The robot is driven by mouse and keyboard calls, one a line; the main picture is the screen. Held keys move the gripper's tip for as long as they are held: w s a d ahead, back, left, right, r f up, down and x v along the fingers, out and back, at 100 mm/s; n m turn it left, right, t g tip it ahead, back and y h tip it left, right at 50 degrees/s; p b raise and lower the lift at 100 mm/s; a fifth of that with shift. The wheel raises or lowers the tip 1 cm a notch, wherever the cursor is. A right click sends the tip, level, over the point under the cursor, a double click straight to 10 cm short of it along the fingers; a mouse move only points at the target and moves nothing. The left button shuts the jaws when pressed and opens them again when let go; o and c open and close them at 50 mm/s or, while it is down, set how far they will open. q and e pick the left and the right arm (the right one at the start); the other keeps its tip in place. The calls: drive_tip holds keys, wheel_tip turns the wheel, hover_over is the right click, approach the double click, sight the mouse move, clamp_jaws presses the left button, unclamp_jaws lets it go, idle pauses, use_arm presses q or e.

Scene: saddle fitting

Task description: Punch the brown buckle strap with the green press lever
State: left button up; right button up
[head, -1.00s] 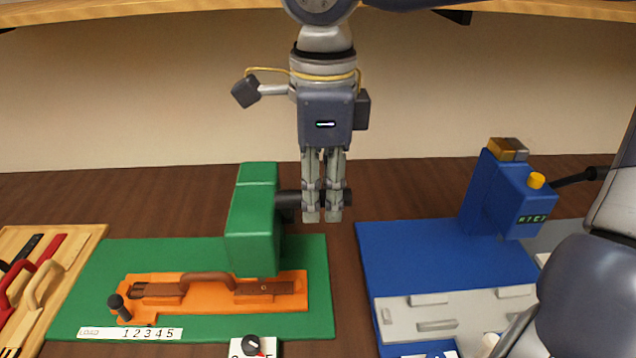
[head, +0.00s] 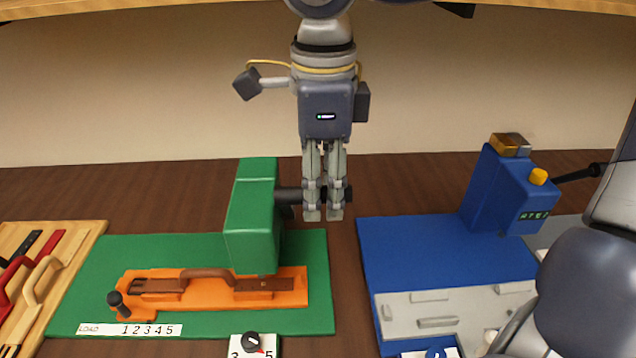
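The brown buckle strap (head: 207,273) lies in an orange holder (head: 220,298) on the green mat (head: 90,275). Its middle arches up, and its right part runs beneath the green press (head: 252,220). The dark press lever (head: 287,196) sticks out sideways from the press to the right. My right gripper (head: 323,215) hangs down at the lever, its two fingers crossing it, with the lever's end showing just right of them. A narrow gap shows between the fingers. Whether they grip the lever cannot be told. My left gripper is not in view.
A wooden tray (head: 88,237) with black, red and tan straps is at left. A dial (head: 252,342) and a number strip (head: 130,330) lie in front. A blue machine (head: 510,190) stands on a blue mat (head: 400,255) at right. Bare table separates the mats.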

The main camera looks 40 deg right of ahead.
drive_tip(key=shift+s+a, duration=0.1)
drive_tip(key=shift+r, duration=0.1)
drive_tip(key=shift+r+p, duration=2.25)
drive_tip(key=shift+r, duration=0.75)
drive_tip(key=shift+f, duration=0.1)
